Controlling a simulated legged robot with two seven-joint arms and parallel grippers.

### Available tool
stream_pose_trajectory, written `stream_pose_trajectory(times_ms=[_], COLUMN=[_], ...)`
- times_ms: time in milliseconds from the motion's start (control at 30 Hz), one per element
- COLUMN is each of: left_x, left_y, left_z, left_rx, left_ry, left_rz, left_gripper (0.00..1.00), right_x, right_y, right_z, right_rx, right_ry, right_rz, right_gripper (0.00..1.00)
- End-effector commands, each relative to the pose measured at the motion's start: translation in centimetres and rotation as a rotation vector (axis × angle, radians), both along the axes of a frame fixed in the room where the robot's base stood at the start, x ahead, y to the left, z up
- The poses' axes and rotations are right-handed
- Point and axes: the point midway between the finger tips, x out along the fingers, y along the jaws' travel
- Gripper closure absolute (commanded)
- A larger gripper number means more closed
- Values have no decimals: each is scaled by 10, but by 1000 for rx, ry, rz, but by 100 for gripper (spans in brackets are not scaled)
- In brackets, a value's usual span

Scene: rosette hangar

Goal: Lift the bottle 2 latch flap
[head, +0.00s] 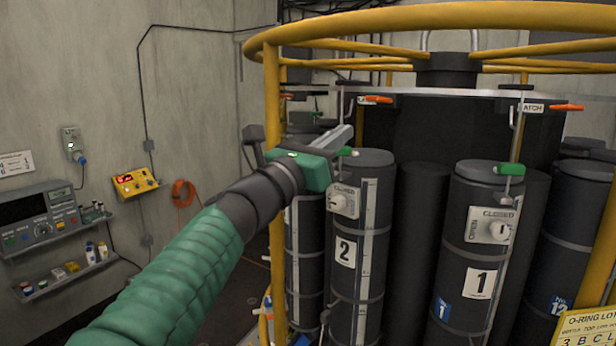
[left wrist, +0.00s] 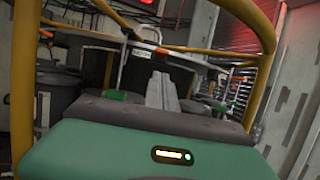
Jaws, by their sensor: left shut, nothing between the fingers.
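Bottle 2 (head: 345,281) is a dark grey cylinder with a white "2" label, standing upright in the rack. A white valve plate (head: 344,201) sits on its front. Above it, an orange lever (head: 375,99) hangs at the pale rail, its label mostly hidden; I cannot tell for sure that it is the latch flap. A small green piece (head: 347,151) is by the bottle's top. My left gripper (head: 343,137) is shut and empty, its fingers in front of the bottle's top, below the orange lever. The shut fingers (left wrist: 162,90) also show in the left wrist view.
A yellow ring frame (head: 436,17) and its post (head: 272,120) stand close around my left gripper. Bottle 1 (head: 476,255) stands to the right, with another orange lever (head: 566,107) above. A wall shelf with instruments (head: 42,221) is at left.

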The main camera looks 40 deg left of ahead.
Motion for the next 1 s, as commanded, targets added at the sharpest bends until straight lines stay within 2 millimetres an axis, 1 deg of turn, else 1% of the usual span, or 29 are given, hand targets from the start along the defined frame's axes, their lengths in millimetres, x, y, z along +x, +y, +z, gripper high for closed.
stream_pose_trajectory(times_ms=[33,267,300,400,500,600,1000], left_x=[-12,-65,-71,-80,-86,-89,-90], left_y=[0,1,4,5,4,3,2], left_z=[-9,-25,-31,-32,-31,-30,-27], left_rx=[1,1,3,4,3,2,-1], left_ry=[-3,-4,-5,-10,-7,-4,-2], left_rz=[1,1,6,7,4,2,-1], left_gripper=[100,100,100,100,100,100,100], right_x=[0,0,0,0,0,0,0], right_y=[0,0,0,0,0,0,0], right_z=[-13,-38,-49,-68,-78,-82,-80], right_rx=[0,0,0,0,0,0,0], right_ry=[0,0,-1,0,0,0,-1], right_rz=[0,0,0,0,0,0,0], right_gripper=[64,64,64,64,64,64,64])
